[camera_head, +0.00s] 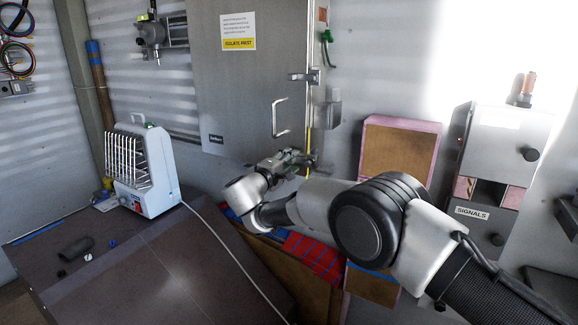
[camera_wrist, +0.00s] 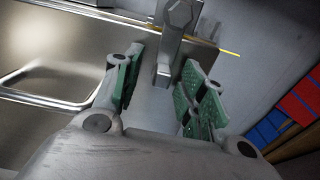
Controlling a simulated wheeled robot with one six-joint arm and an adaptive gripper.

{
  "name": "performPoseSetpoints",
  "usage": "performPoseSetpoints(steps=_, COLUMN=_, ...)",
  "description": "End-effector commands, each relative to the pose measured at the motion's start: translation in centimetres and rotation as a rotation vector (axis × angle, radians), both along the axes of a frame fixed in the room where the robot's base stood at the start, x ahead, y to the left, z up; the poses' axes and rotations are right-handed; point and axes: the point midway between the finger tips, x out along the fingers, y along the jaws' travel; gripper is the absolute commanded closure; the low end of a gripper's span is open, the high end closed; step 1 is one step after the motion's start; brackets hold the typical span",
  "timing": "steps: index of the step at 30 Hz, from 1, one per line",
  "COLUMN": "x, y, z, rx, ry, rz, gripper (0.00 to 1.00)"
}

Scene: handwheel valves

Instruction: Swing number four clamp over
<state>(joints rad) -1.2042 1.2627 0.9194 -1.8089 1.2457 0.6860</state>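The grey metal cabinet door (camera_head: 252,95) has clamps along its right edge. One clamp (camera_head: 304,76) sits high on that edge, clear of my arm. In the wrist view, a grey clamp (camera_wrist: 172,45) hangs at the door edge, its lower end between my finger pads. My gripper (camera_head: 308,160) is at the lower right edge of the door; in the wrist view its green-padded fingers (camera_wrist: 162,82) are spread, with gaps visible on both sides of the clamp. No clamp number is readable. In the head view my gripper hides this clamp.
Red and blue items (camera_head: 315,258) lie below my arm. A signals box (camera_head: 500,165) is at the right.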

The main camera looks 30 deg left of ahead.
Motion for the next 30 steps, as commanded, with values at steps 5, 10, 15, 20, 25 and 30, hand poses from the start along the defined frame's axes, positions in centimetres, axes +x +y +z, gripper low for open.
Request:
performPoseSetpoints(steps=5, x=-0.3, y=0.0, z=0.0, rx=0.001, ry=0.000, rz=0.001, gripper=0.59)
performPoseSetpoints(steps=10, x=-2.0, y=0.0, z=0.1, rx=0.000, ry=-0.001, rz=0.001, gripper=0.59)
performPoseSetpoints(steps=15, x=-3.9, y=-0.1, z=0.1, rx=0.001, ry=-0.001, rz=0.001, gripper=0.59)
performPoseSetpoints(steps=20, x=-5.5, y=-0.1, z=0.0, rx=0.001, ry=0.000, rz=0.002, gripper=0.59)
performPoseSetpoints(steps=25, x=-6.0, y=-0.2, z=0.1, rx=0.002, ry=-0.001, rz=0.000, gripper=0.59)
performPoseSetpoints(steps=30, x=-6.0, y=-0.2, z=0.0, rx=0.002, ry=-0.001, rz=0.000, gripper=0.59)
